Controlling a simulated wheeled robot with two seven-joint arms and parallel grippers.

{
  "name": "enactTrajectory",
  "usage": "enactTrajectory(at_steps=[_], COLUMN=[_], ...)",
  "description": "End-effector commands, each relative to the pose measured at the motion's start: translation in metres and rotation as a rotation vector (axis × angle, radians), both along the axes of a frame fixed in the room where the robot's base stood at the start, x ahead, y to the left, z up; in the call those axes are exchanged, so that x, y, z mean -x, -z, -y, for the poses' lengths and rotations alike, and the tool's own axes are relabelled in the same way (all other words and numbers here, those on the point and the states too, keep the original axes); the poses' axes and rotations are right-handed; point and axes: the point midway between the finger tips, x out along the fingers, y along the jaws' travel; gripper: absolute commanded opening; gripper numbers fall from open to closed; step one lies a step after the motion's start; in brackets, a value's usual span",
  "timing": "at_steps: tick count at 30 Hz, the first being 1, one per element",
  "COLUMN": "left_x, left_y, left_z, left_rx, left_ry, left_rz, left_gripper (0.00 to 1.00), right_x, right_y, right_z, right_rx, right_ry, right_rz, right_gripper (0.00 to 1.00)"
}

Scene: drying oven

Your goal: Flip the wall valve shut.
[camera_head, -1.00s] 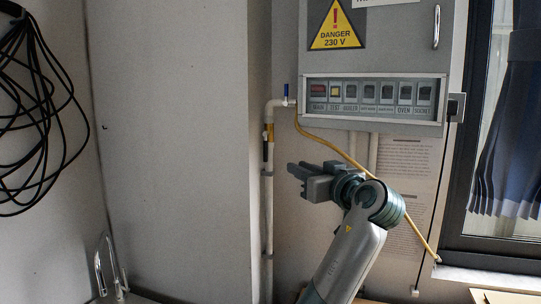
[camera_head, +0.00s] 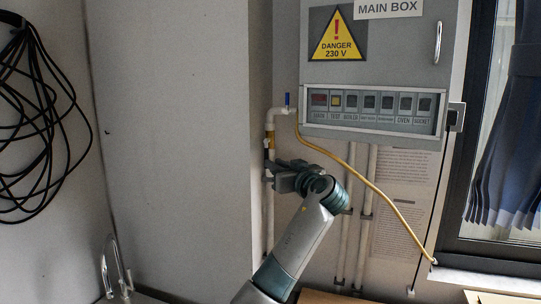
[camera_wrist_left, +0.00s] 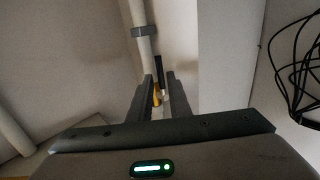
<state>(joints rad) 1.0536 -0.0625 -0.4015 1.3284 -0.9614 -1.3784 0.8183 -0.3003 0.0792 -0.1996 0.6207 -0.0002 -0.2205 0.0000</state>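A pale vertical wall pipe (camera_head: 269,215) carries a valve with a yellow body (camera_head: 270,140). A dark lever hangs along the pipe below the yellow body; in the head view my left gripper now largely covers it. My left gripper (camera_head: 270,172) is at the pipe, just below the yellow body, pointing left. In the left wrist view the gripper (camera_wrist_left: 160,88) has its fingers apart, with the black lever (camera_wrist_left: 160,70) and yellow body (camera_wrist_left: 156,95) showing between or just beyond them. I cannot tell whether a finger touches the lever. My right gripper is out of view.
A second tap with an upright blue handle (camera_head: 287,99) sits at the pipe's top bend. The grey main box (camera_head: 387,70) hangs above right, and a yellow hose (camera_head: 358,172) runs down below it. Coiled black cable (camera_head: 40,120) hangs far left. A faucet (camera_head: 117,265) stands lower left.

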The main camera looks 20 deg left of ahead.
Motion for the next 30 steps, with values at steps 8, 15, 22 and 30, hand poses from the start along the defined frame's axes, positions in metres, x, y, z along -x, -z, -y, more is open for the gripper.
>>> enactTrajectory(at_steps=[8, 15, 22, 30], left_x=[-0.024, -0.029, -0.029, -0.029], left_y=[-0.002, 0.0, 0.0, 0.0], left_z=[-0.023, -0.027, -0.027, -0.027], left_rx=[-0.001, 0.001, 0.001, 0.001], left_ry=[-0.001, 0.001, 0.001, 0.0], left_rz=[-0.001, 0.001, 0.001, 0.0], left_gripper=[0.17, 0.17, 0.1, 0.0], right_x=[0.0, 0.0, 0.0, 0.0], right_y=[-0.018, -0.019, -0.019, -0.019], right_z=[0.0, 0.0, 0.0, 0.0], right_rx=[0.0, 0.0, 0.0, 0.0], right_ry=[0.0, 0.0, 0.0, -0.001], right_rz=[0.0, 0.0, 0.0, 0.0], right_gripper=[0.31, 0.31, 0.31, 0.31])
